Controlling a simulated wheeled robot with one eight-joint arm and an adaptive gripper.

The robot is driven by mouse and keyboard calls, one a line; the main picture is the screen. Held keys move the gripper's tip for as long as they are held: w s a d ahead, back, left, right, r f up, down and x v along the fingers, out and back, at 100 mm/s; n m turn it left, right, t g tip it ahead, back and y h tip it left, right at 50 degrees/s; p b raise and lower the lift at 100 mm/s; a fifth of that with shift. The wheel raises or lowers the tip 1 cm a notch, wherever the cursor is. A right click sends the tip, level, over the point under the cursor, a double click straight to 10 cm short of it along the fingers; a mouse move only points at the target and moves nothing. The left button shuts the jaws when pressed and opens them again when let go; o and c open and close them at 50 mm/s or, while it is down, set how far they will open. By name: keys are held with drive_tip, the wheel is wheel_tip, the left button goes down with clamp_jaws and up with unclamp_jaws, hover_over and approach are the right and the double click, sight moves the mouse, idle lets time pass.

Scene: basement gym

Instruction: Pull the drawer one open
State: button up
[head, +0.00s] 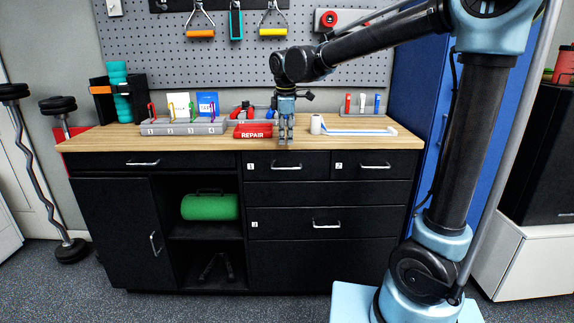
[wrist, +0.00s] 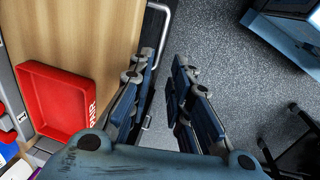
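Drawer one (head: 262,172) is the black drawer marked "1" at the top of the cabinet, left of drawer two, and it is shut. Its silver bar handle (head: 287,167) is just below the counter edge. My gripper (head: 285,143) points down at the counter's front edge, above that handle and apart from it. In the wrist view my gripper (wrist: 168,62) is open, with nothing between its fingers. A silver handle (wrist: 162,38) shows beside the left finger there; I cannot tell which drawer it belongs to.
A red REPAIR bin (head: 253,130) stands on the wooden counter (head: 110,139) left of my gripper; a white tape roll (head: 317,124) is to its right. Drawer two (head: 400,166) is shut. Floor in front is clear.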

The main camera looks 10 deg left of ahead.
sight(286, 168)
drive_tip(key=f, duration=0.3)
drive_tip(key=w+f, duration=0.1)
drive_tip(key=f, duration=0.3)
drive_tip(key=w+f, duration=0.1)
drive_tip(key=f, duration=0.3)
drive_tip(key=shift+a+f, duration=0.2)
clamp_jaws()
